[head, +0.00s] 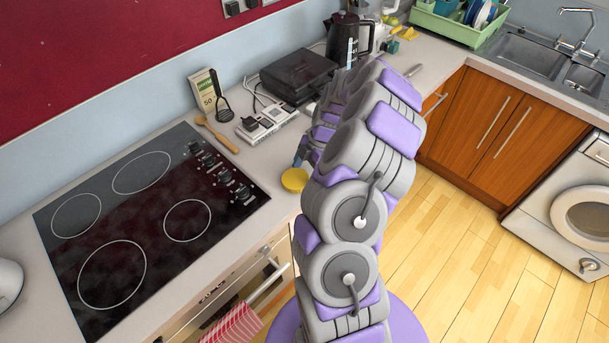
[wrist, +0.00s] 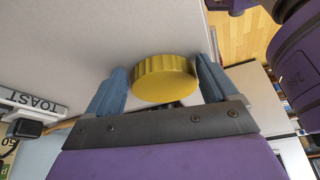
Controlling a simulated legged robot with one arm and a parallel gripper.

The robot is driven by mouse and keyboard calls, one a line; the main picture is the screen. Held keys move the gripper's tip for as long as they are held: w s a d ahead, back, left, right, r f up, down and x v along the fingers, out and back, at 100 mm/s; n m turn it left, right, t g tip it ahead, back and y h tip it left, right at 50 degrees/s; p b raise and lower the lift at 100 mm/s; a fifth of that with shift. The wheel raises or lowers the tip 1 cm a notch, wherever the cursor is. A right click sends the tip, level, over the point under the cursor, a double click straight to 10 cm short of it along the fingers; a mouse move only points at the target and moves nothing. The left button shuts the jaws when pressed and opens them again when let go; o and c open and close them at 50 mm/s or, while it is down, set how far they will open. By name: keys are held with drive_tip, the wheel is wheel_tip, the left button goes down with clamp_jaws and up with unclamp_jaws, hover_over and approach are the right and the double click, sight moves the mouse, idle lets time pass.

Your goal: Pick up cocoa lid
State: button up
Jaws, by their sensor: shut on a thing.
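The cocoa lid (head: 294,180) is a round yellow cap at the counter's front edge, right of the hob in the head view. In the wrist view the lid (wrist: 165,79) shows its ridged side between the two blue-grey fingers. My gripper (wrist: 162,82) is shut on it, with a finger on each side. In the head view my gripper (head: 300,160) is partly hidden behind my arm. I cannot tell whether the lid touches the counter.
A black hob (head: 150,210) lies to the left. A black kettle (head: 347,36) and a green dish rack (head: 450,25) are farther back.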

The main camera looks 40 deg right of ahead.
sight(301, 177)
drive_tip(key=shift+a, duration=1.2)
drive_tip(key=shift+a+r, duration=0.15)
drive_tip(key=shift+r, duration=0.35)
drive_tip(key=d+r, duration=0.1)
drive_tip(key=d+r+p, duration=0.1)
drive_tip(key=shift+s+d+r, duration=0.3)
drive_tip(key=s+d+r+p, duration=0.1)
drive_tip(key=s, duration=1.4)
wheel_tip(301, 177, up, 7)
drive_tip(key=shift+a+f, duration=0.2)
drive_tip(key=shift+a, duration=0.05)
